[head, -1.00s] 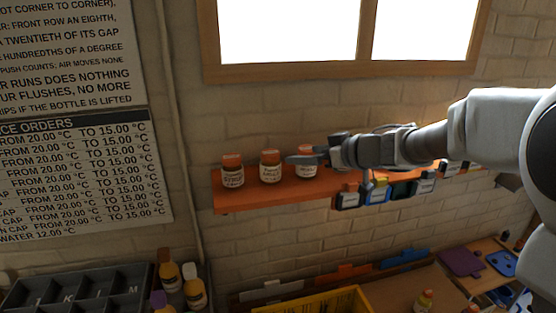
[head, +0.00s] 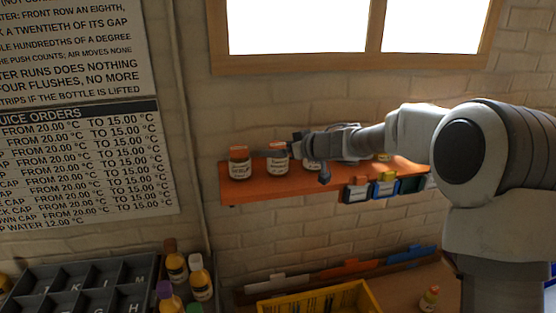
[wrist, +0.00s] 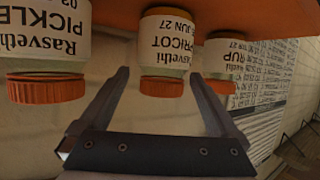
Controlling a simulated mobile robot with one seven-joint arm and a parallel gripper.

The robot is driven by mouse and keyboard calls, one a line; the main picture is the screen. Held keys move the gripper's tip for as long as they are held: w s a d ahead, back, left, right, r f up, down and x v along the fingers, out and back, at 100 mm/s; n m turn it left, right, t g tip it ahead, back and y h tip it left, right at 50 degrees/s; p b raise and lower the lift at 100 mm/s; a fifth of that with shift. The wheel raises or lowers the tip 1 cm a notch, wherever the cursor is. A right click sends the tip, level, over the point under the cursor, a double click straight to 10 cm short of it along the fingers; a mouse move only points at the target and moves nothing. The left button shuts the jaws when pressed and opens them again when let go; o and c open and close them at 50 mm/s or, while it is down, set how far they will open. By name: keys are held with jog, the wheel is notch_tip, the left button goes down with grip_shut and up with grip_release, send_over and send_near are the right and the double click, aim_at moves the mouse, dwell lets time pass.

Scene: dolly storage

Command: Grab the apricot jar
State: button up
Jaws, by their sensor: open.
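The apricot jar (wrist: 163,60) is white-labelled with an orange lid and appears upside down in the wrist view, centred between the fingers of my gripper (wrist: 160,76). Its label reads "PRICOT", partly cut off. In the head view it matches the middle jar (head: 277,160) on the orange shelf, standing upright. My gripper (head: 284,150) is open and reaches in from the right at the jar's upper part. Both fingers show apart from the lid in the wrist view. How far the fingertips reach around the jar is unclear.
A pickle jar (wrist: 48,55) and a syrup jar (wrist: 222,60) flank it closely on the shelf (head: 255,188). In the head view the left jar (head: 239,163) stands clear, while my arm partly hides the right one (head: 313,165). Small bins (head: 386,186) hang at the shelf's front.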

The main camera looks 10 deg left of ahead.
jog(key=shift+x, duration=2)
jog(key=shift+s, duration=0.1)
grip_shut()
